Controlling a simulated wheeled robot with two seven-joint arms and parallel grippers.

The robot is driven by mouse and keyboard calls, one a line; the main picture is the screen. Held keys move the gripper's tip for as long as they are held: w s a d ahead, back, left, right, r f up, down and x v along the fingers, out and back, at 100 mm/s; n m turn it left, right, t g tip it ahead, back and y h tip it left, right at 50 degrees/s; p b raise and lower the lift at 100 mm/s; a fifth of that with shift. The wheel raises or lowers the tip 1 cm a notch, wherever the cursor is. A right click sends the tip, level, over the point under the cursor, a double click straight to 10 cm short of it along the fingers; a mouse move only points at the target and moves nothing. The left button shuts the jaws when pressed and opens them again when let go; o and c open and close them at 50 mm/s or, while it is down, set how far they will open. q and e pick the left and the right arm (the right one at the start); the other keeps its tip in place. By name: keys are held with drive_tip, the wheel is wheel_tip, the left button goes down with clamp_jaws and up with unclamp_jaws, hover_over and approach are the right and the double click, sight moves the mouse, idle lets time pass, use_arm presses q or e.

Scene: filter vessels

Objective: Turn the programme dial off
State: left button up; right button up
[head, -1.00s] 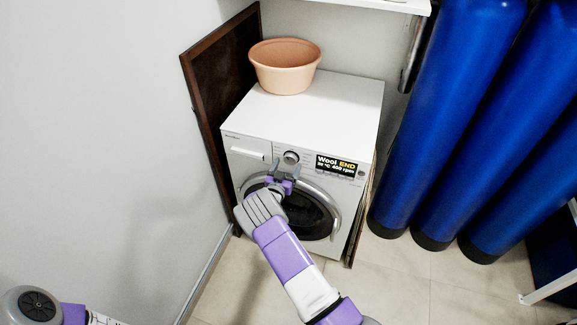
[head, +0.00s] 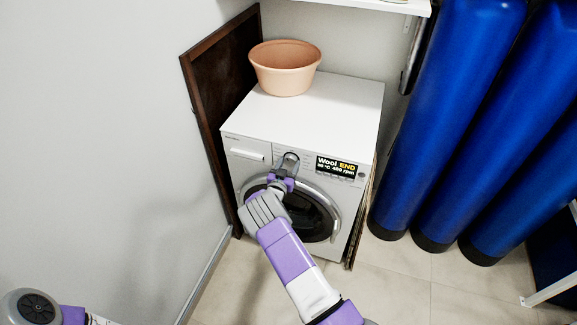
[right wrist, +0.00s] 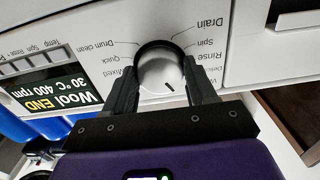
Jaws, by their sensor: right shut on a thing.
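The programme dial (right wrist: 161,70) is a round silver knob with a dark ring on the front panel of the white washing machine (head: 330,105). Its dark mark points down and slightly right in the right wrist view, where the picture is upside down. Labels such as Drain, Spin, Rinse, Quick and Drum clean surround it. My right gripper (right wrist: 161,80) is shut on the dial, one finger on each side. In the head view the right gripper (head: 287,170) covers part of the dial. The display (head: 337,166) reads Wool END, 30 °C, 400 rpm. My left gripper is out of view.
A peach basin (head: 285,70) stands on the machine top. A brown board (head: 210,100) leans on the wall at left. Several blue tanks (head: 445,110) stand at right. The round door (head: 310,215) is below the dial. Floor in front right is clear.

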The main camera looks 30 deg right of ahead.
drive_tip(key=shift+f, duration=0.1)
drive_tip(key=m+b, duration=0.3)
drive_tip(key=shift+f, duration=0.15)
drive_tip(key=shift+a+m+b, duration=0.1)
drive_tip(key=shift+m+b, duration=1.3)
drive_tip(key=o, duration=1)
drive_tip(key=shift+r, duration=0.2)
drive_tip(key=shift+o, duration=0.2)
